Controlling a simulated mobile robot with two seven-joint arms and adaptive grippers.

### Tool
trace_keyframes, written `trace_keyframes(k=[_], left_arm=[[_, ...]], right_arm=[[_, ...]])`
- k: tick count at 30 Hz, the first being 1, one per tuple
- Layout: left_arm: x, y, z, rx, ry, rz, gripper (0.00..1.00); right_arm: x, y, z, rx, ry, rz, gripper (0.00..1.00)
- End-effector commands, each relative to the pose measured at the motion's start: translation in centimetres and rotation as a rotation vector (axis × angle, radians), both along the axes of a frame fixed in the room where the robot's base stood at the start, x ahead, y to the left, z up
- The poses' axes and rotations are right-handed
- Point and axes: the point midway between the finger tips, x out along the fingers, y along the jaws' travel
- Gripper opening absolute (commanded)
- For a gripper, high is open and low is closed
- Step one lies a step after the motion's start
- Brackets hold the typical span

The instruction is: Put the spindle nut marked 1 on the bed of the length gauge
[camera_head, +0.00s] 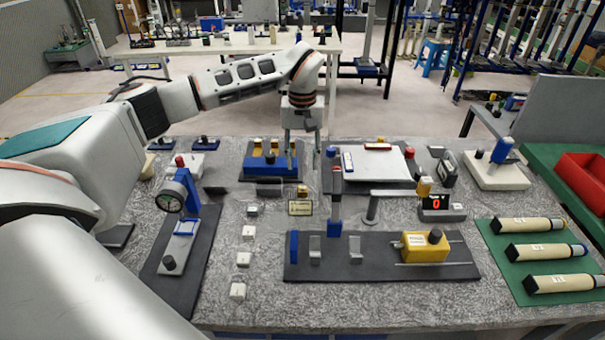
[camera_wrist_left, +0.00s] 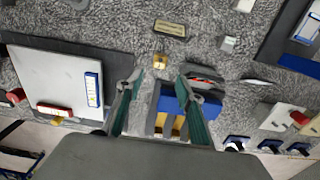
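A small brass piece (camera_head: 302,190), possibly a spindle nut, sits alone behind a small label plate (camera_head: 300,208); it also shows in the left wrist view (camera_wrist_left: 160,61). More brass pieces (camera_head: 258,146) stand in a blue rack (camera_head: 262,168). I cannot read a number on any of them. My left gripper (camera_head: 303,148) points down at the back of the table, by the rack's right end. Its fingers (camera_wrist_left: 158,78) are open with nothing between them. A dark base (camera_head: 330,270) with a blue end stop, upright supports and a yellow carriage (camera_head: 425,247) looks like the length gauge. My right gripper is not in view.
A dial indicator stand (camera_head: 180,250) is at the left. A display reading 0 (camera_head: 435,203) stands behind the yellow carriage. Dark cylinders with cream bodies lie on a green mat (camera_head: 520,285) at the right. Small white blocks (camera_head: 243,259) line the middle. A white plate (camera_head: 375,165) lies behind.

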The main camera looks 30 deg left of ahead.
Motion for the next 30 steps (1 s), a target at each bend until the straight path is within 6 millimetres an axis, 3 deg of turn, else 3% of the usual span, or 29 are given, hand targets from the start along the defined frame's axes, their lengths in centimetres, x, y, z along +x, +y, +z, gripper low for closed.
trace_keyframes(k=[5, 11, 30], left_arm=[[0.0, 0.0, 1.8, 0.001, -0.001, 0.0, 0.4], [-0.1, 0.0, 2.0, 0.003, -0.001, 0.082, 0.4], [-1.2, 0.3, -1.3, 0.003, -0.008, 1.19, 0.4]], right_arm=[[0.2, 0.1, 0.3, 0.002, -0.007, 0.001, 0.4], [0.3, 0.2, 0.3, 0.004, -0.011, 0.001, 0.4], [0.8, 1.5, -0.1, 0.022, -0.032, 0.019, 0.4]])
